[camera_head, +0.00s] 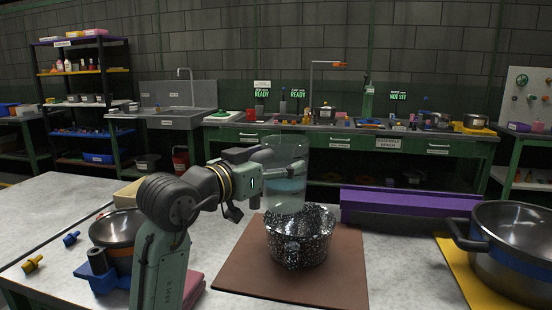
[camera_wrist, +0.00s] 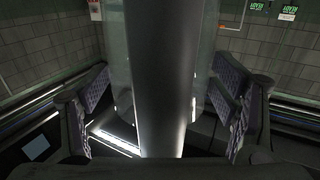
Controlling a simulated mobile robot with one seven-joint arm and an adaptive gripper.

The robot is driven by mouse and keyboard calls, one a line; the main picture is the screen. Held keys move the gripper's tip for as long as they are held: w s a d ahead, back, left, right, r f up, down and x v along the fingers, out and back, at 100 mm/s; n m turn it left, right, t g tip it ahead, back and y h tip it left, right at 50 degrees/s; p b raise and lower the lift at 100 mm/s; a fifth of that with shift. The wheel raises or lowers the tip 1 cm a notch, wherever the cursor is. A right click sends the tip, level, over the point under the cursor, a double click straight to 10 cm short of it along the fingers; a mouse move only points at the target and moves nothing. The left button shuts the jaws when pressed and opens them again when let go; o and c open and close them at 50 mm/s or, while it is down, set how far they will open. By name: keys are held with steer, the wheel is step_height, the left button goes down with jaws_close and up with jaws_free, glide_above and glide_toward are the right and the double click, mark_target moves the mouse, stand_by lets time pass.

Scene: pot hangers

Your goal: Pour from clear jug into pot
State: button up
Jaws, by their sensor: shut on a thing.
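The clear jug (camera_head: 286,180) is a transparent vessel with bluish liquid in its lower part. It stands about upright above the back of a black speckled pot (camera_head: 300,240). My gripper (camera_head: 262,172) is shut on the jug from the left in the head view. In the wrist view my gripper's padded fingers (camera_wrist: 166,100) flank the jug, whose clear wall (camera_wrist: 120,75) and a wide grey vertical band fill the middle. The pot sits on a brown mat (camera_head: 345,262). The jug's base overlaps the pot's rim in the picture; I cannot tell whether they touch.
A purple block (camera_head: 400,207) lies behind the mat. A large steel pot (camera_head: 515,245) stands on a yellow mat (camera_head: 455,262) at right. A smaller pan (camera_head: 115,228) and blue and yellow pieces are at left. The pale table top (camera_head: 50,205) is clear at back left.

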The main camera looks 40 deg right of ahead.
step_height(320, 180, down, 2)
steer(key=shift+a+f+y, duration=0.15)
steer(key=shift+y, duration=0.35)
steer(key=y+p, duration=0.1)
steer(key=p, duration=0.2)
steer(key=r+y+p, duration=0.1)
steer(key=p, duration=0.2)
steer(key=g+y+p, duration=0.1)
steer(key=p, duration=0.1)
steer(key=shift+s+a+r+p, duration=0.2)
steer(key=shift+r+p, duration=0.1)
steer(key=shift+p, duration=0.1)
steer(key=shift+y+p, duration=0.3)
steer(key=shift+p, duration=0.1)
steer(key=shift+w+r+y+p, duration=0.1)
steer(key=shift+y+p, duration=0.4)
steer(key=shift+p, duration=0.7)
